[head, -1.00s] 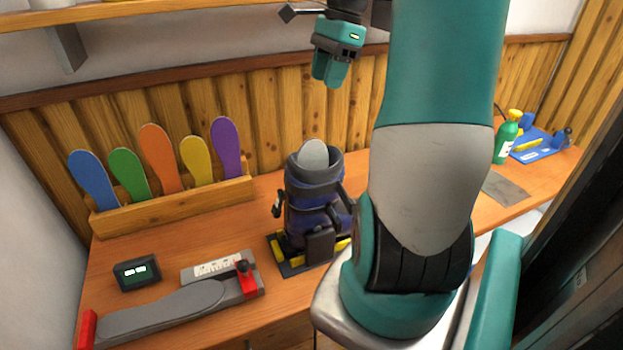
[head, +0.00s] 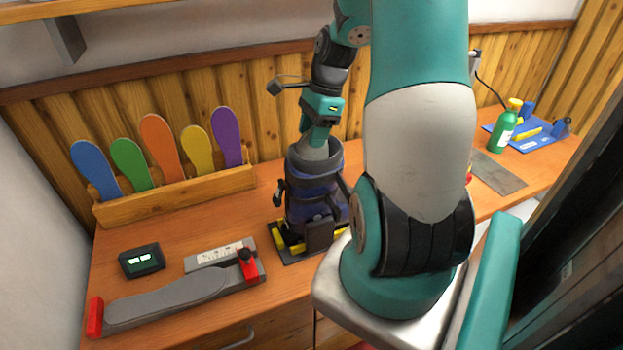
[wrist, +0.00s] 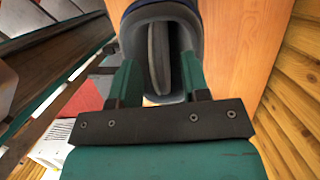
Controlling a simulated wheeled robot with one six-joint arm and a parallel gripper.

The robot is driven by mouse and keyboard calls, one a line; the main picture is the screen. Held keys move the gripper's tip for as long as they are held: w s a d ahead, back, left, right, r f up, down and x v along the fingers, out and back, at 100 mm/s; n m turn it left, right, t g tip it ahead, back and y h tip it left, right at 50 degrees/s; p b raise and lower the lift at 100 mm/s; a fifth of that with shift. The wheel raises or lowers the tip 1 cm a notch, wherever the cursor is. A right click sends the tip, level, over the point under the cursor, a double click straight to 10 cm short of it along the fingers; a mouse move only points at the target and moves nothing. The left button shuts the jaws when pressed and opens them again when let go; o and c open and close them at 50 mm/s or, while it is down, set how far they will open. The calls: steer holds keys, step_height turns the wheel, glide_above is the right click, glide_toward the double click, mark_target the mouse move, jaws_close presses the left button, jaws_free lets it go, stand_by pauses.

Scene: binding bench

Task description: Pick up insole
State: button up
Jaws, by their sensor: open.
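A grey insole (wrist: 158,50) stands on edge in the open top of a dark blue and grey boot (head: 310,200) on the bench. In the head view, its upper end shows just under my gripper (head: 316,142). My gripper is open and points down at the boot's mouth. In the wrist view, the fingers of my gripper (wrist: 158,80) stand one on each side of the insole, with gaps showing. The insole's lower part is hidden inside the boot.
The boot stands on a black and yellow base (head: 290,252). A wooden rack (head: 175,202) holds several coloured insoles at left. A foot gauge (head: 180,298) and a small display (head: 141,261) lie in front. A green bottle (head: 503,132) stands at far right.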

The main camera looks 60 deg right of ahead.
steer(key=shift+x, duration=1.25)
jaws_close()
steer(key=shift+r, duration=0.1)
step_height(320, 180, up, 20)
